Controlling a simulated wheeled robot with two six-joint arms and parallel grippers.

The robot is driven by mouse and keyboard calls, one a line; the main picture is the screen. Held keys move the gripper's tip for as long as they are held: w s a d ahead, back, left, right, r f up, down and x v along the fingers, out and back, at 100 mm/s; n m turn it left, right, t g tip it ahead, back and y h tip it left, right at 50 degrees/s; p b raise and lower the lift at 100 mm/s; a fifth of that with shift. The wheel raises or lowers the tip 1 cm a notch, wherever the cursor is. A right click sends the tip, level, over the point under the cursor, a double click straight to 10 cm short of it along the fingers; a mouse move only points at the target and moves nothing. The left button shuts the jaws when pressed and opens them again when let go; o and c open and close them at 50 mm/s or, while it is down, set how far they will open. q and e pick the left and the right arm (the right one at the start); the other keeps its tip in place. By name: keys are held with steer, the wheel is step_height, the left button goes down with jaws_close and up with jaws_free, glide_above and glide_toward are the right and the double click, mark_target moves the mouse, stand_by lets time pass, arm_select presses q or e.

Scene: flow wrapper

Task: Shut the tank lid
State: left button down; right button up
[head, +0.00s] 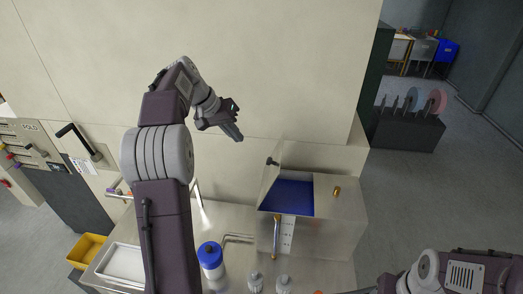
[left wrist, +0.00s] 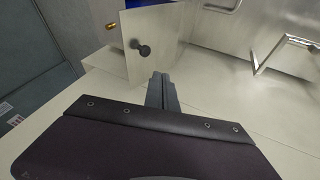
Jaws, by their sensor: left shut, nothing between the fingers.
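The steel tank (head: 340,225) stands on the bench, right of centre in the head view. Its top is open, showing a blue inside (head: 288,197). The lid (head: 268,187) stands raised at the opening's left side, with a dark round knob (head: 272,161) near its upper end. In the left wrist view the lid (left wrist: 165,25) and its knob (left wrist: 142,47) show beyond my fingers. My left gripper (head: 237,134) is shut and empty, up and left of the knob and apart from it; its fingers (left wrist: 161,80) also show in the wrist view. My right gripper is out of frame.
A pale wall panel (head: 250,60) rises behind the tank. A blue-capped bottle (head: 211,262), small bottles (head: 255,282) and a bent metal rod (head: 238,238) are on the bench. A brass fitting (head: 337,190) sits on the tank's right top. A yellow bin (head: 88,248) is at lower left.

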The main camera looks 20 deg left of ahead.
arm_select(q)
steer(key=w+d+f+p, duration=0.3)
steer(key=w+d+f, duration=0.2)
steer(key=f, duration=0.4)
steer(key=shift+d+f, duration=0.15)
steer(key=shift+d, duration=0.5)
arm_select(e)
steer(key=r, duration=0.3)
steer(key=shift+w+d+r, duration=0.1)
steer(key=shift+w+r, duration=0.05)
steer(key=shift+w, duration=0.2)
arm_select(q)
steer(key=shift+a, duration=0.15)
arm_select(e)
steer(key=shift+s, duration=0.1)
